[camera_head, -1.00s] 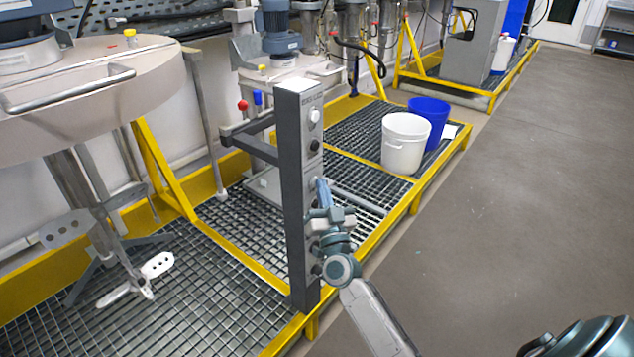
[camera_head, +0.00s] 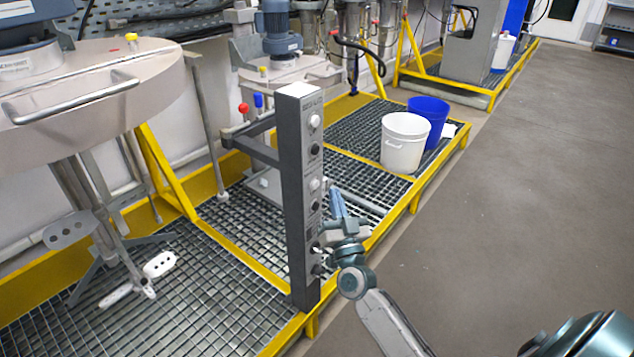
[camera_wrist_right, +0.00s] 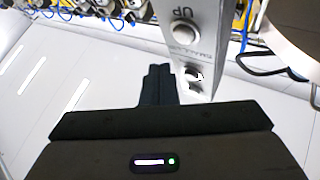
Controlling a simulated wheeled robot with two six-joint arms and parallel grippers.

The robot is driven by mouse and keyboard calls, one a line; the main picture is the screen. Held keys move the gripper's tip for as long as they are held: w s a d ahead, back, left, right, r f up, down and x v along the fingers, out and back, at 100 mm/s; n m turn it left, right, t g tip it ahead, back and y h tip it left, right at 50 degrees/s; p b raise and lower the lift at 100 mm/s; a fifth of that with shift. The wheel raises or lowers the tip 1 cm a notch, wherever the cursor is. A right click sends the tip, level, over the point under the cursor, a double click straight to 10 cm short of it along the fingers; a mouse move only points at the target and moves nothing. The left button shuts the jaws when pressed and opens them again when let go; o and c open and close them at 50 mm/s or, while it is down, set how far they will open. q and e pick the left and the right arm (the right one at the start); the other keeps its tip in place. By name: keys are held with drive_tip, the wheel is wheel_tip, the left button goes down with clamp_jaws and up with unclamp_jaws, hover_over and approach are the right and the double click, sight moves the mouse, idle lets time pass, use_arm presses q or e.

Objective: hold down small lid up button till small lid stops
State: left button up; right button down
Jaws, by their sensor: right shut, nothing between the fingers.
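The grey control post (camera_head: 298,200) stands upright with white and black buttons down its face. In the right wrist view, a pale round button (camera_wrist_right: 185,32) sits beside the letters UP. A partly readable "SMALL LI…" label lies between it and a dark button (camera_wrist_right: 194,74). My right gripper (camera_head: 337,200) is shut and empty, just right of the post; in the wrist view its fingers (camera_wrist_right: 158,82) appear beside the post, apart from the UP button. A smaller lid with a blue motor (camera_head: 285,72) stands behind the post. My left gripper is not in view.
A large round lid (camera_head: 90,95) with a mixing shaft hangs over the grating at left. White (camera_head: 404,145) and blue (camera_head: 432,112) buckets stand on the yellow-edged platform (camera_head: 440,160). Open floor lies to the right.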

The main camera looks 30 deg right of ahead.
drive_tip(key=s, duration=0.1)
drive_tip(key=s+d+p, duration=0.1)
drive_tip(key=shift+s, duration=0.35)
